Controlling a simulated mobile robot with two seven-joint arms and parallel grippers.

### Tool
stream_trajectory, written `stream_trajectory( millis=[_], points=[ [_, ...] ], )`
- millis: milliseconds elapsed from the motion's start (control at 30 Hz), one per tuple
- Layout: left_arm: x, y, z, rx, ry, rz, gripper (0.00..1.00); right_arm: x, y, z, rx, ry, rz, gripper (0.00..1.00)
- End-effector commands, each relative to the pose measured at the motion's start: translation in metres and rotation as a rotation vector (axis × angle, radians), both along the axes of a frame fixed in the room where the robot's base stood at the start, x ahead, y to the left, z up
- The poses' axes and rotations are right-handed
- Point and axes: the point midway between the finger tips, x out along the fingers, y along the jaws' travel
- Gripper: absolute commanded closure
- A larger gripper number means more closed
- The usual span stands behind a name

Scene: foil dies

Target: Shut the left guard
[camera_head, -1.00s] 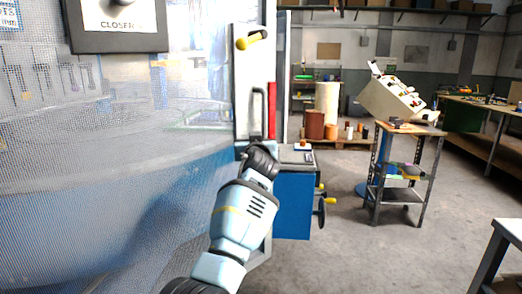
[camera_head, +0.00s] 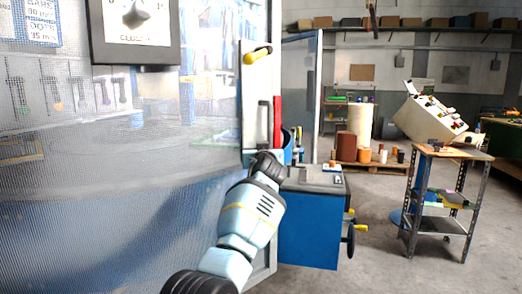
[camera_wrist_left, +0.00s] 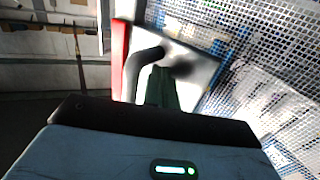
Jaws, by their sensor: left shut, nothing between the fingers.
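The left guard, a large mesh panel (camera_head: 130,170), fills the left of the head view. Its pale right-hand edge carries a black upright bar handle (camera_head: 264,122), a red strip (camera_head: 277,120) and a yellow-ended lever (camera_head: 257,55). My left arm reaches up from below to just under the handle; its fingers are hidden there. In the left wrist view the handle (camera_wrist_left: 132,72) is close beyond my left gripper (camera_wrist_left: 163,88), whose shut, empty fingers show as a dark shape beside it. I cannot tell whether they touch. My right gripper is out of view.
A blue cabinet (camera_head: 308,232) with a handwheel (camera_head: 350,240) stands just right of the guard's edge. A second framed clear panel (camera_head: 301,90) stands behind it. A metal trolley (camera_head: 440,200) stands further right. The floor between them looks clear.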

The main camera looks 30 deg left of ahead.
Motion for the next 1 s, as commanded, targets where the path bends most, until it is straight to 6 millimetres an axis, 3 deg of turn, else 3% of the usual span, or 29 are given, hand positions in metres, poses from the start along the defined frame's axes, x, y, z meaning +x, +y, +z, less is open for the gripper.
stream_trajectory(
  millis=[33,267,1000],
  points=[
    [-0.005,0.017,0.012,0.010,-0.019,0.019,1.00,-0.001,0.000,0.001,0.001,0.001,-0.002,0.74],
    [-0.009,0.013,0.014,0.012,-0.023,0.019,1.00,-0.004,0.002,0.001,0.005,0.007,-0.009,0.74],
    [-0.064,-0.052,0.010,0.009,-0.011,0.001,1.00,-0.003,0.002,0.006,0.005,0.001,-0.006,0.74]
  ],
)
